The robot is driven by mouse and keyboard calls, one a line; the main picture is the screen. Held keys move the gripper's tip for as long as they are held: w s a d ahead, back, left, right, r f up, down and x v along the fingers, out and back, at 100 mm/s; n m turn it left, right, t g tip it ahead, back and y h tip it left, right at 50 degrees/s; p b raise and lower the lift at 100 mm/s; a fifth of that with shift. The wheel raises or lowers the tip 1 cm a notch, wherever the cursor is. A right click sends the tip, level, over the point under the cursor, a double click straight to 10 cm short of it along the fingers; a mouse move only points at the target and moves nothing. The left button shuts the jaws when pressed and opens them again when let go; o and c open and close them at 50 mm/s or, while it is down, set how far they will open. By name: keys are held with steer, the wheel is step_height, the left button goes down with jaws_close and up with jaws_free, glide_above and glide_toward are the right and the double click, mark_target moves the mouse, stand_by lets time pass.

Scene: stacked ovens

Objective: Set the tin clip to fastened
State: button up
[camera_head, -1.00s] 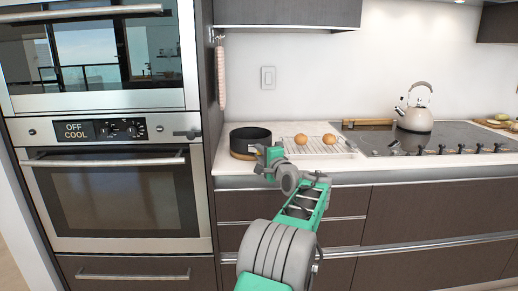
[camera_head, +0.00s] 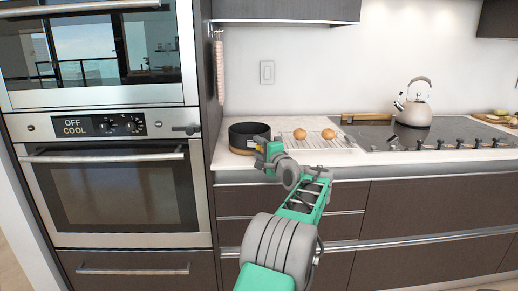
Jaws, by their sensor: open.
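The dark round tin (camera_head: 247,130) stands on the counter to the right of the ovens, on a tan round base. No clip can be made out on the tin; its front right side is partly hidden by my gripper. My gripper (camera_head: 259,154) is open and empty, in front of the tin's lower right side. I cannot tell whether it touches the tin.
A wire rack (camera_head: 318,143) with two round brown items lies right of the tin. Beyond it are a hob (camera_head: 375,138) with knobs and a kettle (camera_head: 414,113). The stacked ovens (camera_head: 113,185) stand at left, with a dark lever (camera_head: 187,130) on the panel.

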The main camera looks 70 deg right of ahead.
steer(key=v, duration=0.8)
steer(key=shift+p, duration=0.3)
steer(key=shift+c, duration=0.2)
